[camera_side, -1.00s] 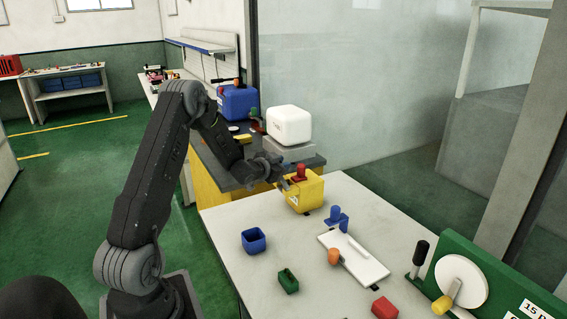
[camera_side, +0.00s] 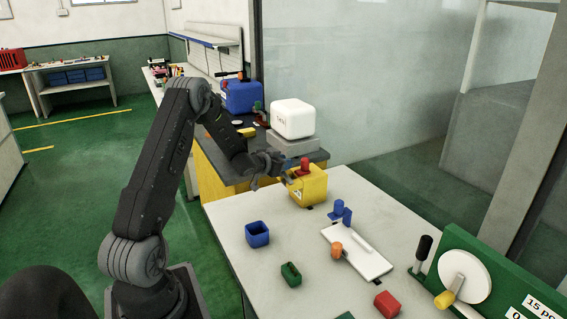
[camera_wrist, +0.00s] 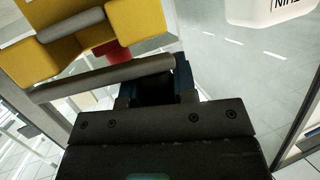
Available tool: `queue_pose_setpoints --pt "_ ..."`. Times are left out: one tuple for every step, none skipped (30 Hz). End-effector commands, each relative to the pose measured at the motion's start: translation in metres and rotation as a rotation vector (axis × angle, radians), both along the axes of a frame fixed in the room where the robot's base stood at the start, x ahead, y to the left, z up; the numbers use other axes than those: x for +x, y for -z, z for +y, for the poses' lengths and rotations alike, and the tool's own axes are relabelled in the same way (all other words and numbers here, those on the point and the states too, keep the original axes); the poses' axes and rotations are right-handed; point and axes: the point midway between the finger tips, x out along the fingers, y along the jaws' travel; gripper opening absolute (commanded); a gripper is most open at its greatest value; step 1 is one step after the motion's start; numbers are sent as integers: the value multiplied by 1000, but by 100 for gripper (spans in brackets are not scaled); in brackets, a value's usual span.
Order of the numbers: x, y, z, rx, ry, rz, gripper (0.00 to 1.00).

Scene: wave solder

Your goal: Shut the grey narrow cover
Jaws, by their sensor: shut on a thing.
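A grey bar (camera_wrist: 105,78), which looks like the grey narrow cover, lies across my fingertips in the wrist view. My gripper (camera_wrist: 155,88) is shut on it. Beyond the bar are a yellow box (camera_wrist: 30,60) and a red part (camera_wrist: 112,50). In the side view my gripper (camera_side: 281,168) is at the left of the yellow box (camera_side: 309,186), close to its upper edge. A red knob (camera_side: 305,165) stands on top of that box. The cover cannot be made out there, and my fingers hide part of the contact.
A white box (camera_side: 293,118) stands behind the gripper on a grey block (camera_side: 293,145). On the white table are a blue cup (camera_side: 257,235), a green cup (camera_side: 291,274), a white plate (camera_side: 358,252) and a red block (camera_side: 387,304). A green panel with a white disc (camera_side: 464,275) stands at right.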

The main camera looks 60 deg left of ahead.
Motion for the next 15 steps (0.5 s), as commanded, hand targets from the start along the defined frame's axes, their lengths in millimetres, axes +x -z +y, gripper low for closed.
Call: queue_pose_setpoints --pt "0 0 0 0 -1 0 29" --pt "0 0 0 0 -1 0 32" --pt "0 0 0 0 -1 0 36" --pt "0 0 0 0 -1 0 39" --pt "0 0 0 0 -1 0 42" --pt "0 0 0 0 -1 0 45" --pt "0 0 0 1 -1 -1 48" --pt "0 0 0 1 -1 -1 51" --pt "0 0 0 1 -1 -1 52" --pt "0 0 0 1 0 -1 52" --pt "0 0 0 1 0 -1 52" --pt "0 0 0 1 0 -1 52" --pt "0 0 0 1 0 -1 52" --pt "0 0 0 1 0 -1 52" --pt "0 0 0 1 0 -1 52"
